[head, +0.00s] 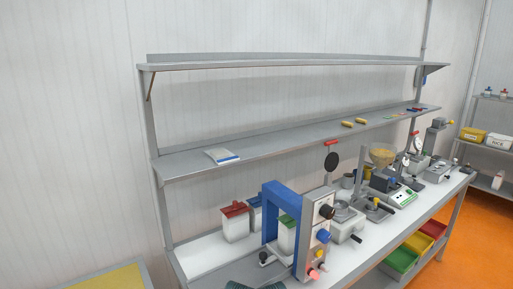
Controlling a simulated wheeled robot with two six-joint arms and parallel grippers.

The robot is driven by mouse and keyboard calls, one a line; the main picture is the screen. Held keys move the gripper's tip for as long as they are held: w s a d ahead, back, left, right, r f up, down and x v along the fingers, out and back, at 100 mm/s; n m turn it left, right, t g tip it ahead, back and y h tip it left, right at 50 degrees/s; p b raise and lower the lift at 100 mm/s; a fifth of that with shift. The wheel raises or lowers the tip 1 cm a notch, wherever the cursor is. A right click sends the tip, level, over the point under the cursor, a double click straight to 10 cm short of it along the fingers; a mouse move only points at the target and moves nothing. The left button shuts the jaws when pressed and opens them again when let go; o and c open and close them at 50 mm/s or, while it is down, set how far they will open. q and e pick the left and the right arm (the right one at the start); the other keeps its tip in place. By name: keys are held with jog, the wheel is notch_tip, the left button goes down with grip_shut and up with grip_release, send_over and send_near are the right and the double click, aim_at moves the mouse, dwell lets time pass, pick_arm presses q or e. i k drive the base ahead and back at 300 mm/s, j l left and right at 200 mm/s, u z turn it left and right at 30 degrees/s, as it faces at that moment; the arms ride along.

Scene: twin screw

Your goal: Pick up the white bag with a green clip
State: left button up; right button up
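The white bag with a green clip (286,239) stands on the workbench. It shows through the opening of a blue frame, and the machine's post hides part of it. The green clip (287,221) runs along its top. To its left stand a white bag with a red clip (236,228) and a white container or bag with a blue top (254,212), partly covered by the blue frame. Neither of my grippers can be made out in the head view.
The blue frame (268,222) and grey machine with knobs (312,240) stand close in front of the bag. A shelf (190,163) hangs above. More equipment, including a hopper (382,156), crowds the bench's right. The bench's left end (203,256) is fairly clear.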

aim_at(286, 236)
jog(key=k+j+z, duration=0.45)
jog(key=j, duration=0.45)
jog(key=k+j+z, duration=0.4)
jog(key=k+j, duration=0.3)
jog(key=i+l+z, duration=0.7)
jog(key=i, duration=0.35)
jog(key=i+z, duration=0.35)
jog(key=i, duration=0.2)
jog(key=i+l+u, duration=0.2)
jog(key=i, duration=0.4)
jog(key=i+u, duration=0.25)
jog(key=i, duration=0.4)
jog(key=i+l+u, duration=0.15)
jog(key=u, duration=0.3)
jog(key=i+l+u, duration=0.25)
jog(key=u, duration=0.2)
jog(key=i+l+u, duration=0.25)
jog(key=u, duration=0.15)
jog(key=i+l+u, duration=0.1)
jog(key=l+u, duration=0.35)
